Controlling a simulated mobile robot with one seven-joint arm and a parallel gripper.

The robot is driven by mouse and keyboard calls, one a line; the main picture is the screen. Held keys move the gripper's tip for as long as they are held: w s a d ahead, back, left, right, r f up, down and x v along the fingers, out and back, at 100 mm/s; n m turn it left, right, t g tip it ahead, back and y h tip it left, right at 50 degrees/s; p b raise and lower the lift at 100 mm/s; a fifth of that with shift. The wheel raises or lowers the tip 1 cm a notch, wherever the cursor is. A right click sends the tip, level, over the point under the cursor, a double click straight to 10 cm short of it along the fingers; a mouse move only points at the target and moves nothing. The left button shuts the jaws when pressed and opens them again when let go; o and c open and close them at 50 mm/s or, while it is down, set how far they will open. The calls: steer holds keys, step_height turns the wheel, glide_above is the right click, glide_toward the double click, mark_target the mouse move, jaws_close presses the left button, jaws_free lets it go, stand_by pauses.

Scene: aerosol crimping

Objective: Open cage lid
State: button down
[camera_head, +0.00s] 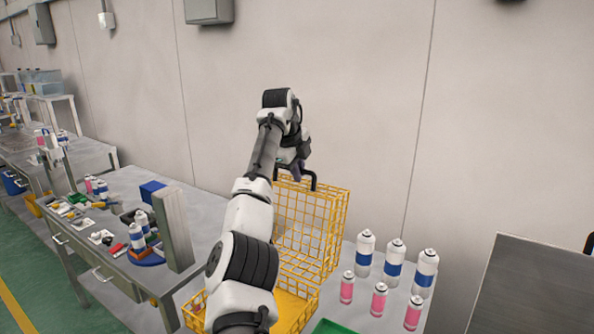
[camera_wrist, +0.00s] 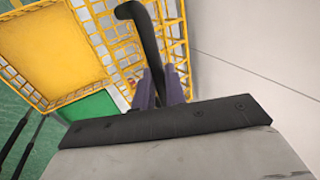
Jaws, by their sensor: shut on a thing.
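The yellow wire cage (camera_head: 300,283) stands on the table, with its floor showing below my arm. Its wire lid (camera_head: 318,228) stands raised, roughly upright, at the back; the cage also shows in the wrist view (camera_wrist: 58,48). A black curved handle (camera_head: 312,180) sits at the top of the lid and shows in the wrist view (camera_wrist: 148,38). My gripper (camera_head: 298,170) is at the lid's top edge. In the wrist view its purple fingers (camera_wrist: 160,88) are shut on the handle. My arm hides part of the cage.
White-and-blue cans (camera_head: 395,262) and pink cans (camera_head: 379,300) stand right of the cage. A green tray (camera_head: 332,326) lies at the front. A tall grey block (camera_head: 174,230) stands on the left workbench. The wall (camera_head: 385,120) is close behind the lid.

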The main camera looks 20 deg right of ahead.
steer(key=shift+f, duration=0.2)
stand_by(0.3)
steer(key=c, duration=1.5)
jaws_free()
steer(key=shift+w, duration=0.1)
steer(key=shift+c, duration=0.2)
steer(key=v, duration=1.4)
steer(key=shift+d, duration=0.15)
steer(key=shift+w, duration=0.1)
